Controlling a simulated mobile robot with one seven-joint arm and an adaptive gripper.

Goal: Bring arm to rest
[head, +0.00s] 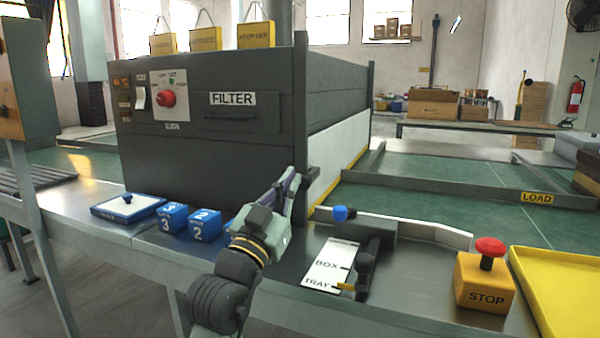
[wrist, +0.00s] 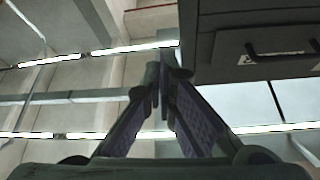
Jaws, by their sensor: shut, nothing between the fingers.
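My gripper (head: 299,177) is raised in front of the right corner of the dark grey filter machine (head: 220,137), above the metal bench. Its fingers point up and away. In the wrist view my gripper (wrist: 163,72) shows its two fingers meeting at the tips with nothing between them. The machine (wrist: 250,70) fills the upper right of that view, and the ceiling lies behind. In the head view I cannot tell whether the fingers touch the machine. My arm hides part of the bench and of a blue block behind it.
Blue numbered blocks (head: 172,218) and a blue-edged tray (head: 127,206) lie on the bench to the left. A BOX/TRAY plate (head: 327,265) with a lever (head: 366,265) is right of my arm. Further right are a STOP button box (head: 485,280) and a yellow tray (head: 560,290).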

